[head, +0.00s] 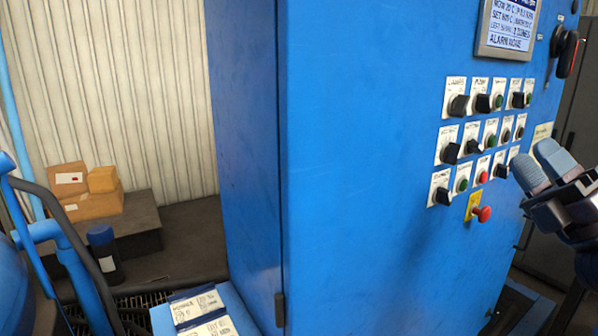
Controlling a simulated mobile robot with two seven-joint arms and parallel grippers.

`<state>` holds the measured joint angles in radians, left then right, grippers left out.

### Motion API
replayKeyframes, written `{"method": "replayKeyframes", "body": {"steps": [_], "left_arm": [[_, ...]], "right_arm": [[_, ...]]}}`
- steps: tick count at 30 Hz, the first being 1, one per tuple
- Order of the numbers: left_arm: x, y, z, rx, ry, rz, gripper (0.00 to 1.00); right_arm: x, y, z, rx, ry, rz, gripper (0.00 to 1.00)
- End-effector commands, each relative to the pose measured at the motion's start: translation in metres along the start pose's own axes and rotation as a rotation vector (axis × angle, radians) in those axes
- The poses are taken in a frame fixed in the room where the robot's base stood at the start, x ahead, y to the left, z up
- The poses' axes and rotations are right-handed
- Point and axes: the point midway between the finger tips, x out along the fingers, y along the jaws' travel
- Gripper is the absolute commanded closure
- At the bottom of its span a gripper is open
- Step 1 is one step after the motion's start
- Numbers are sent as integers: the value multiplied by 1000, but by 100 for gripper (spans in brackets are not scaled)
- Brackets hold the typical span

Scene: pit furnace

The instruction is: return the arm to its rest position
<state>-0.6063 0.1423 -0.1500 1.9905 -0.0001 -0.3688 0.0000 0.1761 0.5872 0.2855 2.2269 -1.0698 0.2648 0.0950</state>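My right gripper (537,160) is at the right edge, in front of the blue control cabinet (360,180). Its two blue-grey fingers point up and left, side by side, close to the lower right of the button panel. No object shows between the fingers. Whether they touch or leave a narrow gap is unclear, and so is whether they touch the cabinet. My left gripper is not in view.
The cabinet carries rows of knobs and buttons (483,140), a red mushroom button (482,213) and a display (508,25). Cardboard boxes (90,205), a dark bottle (105,255), labelled papers (197,307) and blue tubing (60,240) are at left.

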Motion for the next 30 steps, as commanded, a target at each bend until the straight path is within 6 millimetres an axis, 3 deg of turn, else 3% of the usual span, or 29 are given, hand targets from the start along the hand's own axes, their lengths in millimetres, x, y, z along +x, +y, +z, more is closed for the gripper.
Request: {"method": "replayKeyframes", "body": {"steps": [5,8,12,18,24,30], "left_arm": [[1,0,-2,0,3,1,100],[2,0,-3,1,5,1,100],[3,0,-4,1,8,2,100],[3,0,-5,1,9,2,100],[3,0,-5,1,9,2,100],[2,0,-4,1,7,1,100]], "right_arm": [[-47,-74,5,382,-265,-92,62],[-85,-122,-4,588,-425,-179,62],[-142,-181,-30,826,-623,-312,62],[-229,-242,-92,1112,-872,-505,62],[-316,-273,-174,1355,-1091,-675,62],[-391,-269,-254,1491,-1255,-787,62]]}}
